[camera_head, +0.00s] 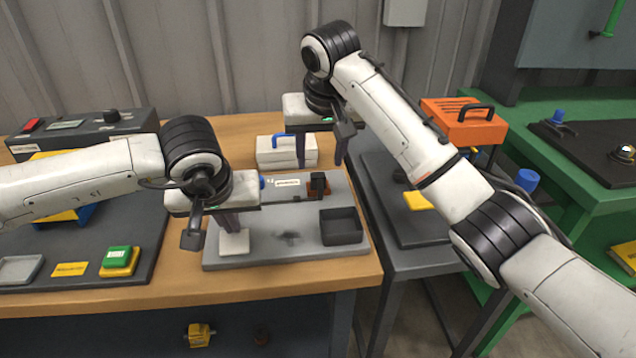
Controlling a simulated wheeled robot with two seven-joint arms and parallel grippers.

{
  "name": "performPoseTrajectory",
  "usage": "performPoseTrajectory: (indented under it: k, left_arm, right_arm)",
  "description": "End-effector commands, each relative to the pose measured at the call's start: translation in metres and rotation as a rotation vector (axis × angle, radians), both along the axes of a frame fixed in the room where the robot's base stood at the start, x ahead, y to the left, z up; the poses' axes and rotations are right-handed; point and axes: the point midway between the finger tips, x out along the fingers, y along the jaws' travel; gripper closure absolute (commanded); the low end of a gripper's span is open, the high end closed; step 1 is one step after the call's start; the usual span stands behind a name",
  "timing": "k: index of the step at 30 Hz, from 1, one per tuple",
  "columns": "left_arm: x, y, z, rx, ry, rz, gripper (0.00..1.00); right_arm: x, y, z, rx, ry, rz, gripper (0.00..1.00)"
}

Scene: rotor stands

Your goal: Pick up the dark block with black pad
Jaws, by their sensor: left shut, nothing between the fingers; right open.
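A small dark block (318,185) stands at the back right of the grey stand plate (265,254), with an orange-brown piece beside it. It is too small to tell a black pad on it apart. My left gripper (207,233) is shut and empty above the left part of the plate, apart from the dark block. My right gripper (321,150) is open and empty, above and behind the dark block, with its fingers pointing down.
An open dark tray (341,226) sits at the plate's right. A white case (287,150) with a blue handle stands behind. A control box (80,130) is at left, and an orange box (463,120) at right. The wooden table's front strip (290,283) is clear.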

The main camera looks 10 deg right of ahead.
Motion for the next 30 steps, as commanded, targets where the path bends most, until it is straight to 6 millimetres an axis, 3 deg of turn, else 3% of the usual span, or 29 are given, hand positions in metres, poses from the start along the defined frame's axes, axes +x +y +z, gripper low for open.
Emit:
performPoseTrajectory:
  k: [18, 26, 30]
  left_arm:
    - [0.000, 0.000, 0.000, 0.000, 0.000, 0.000, 1.00]
    - [0.000, 0.000, 0.000, 0.000, 0.000, 0.000, 1.00]
    - [0.000, 0.000, 0.000, 0.000, 0.000, 0.000, 1.00]
  right_arm:
    - [0.032, -0.001, -0.062, 0.001, 0.001, 0.003, 0.53]
    - [0.033, -0.001, -0.064, 0.003, -0.001, 0.004, 0.53]
    - [0.033, -0.001, -0.064, 0.002, -0.001, 0.003, 0.75]
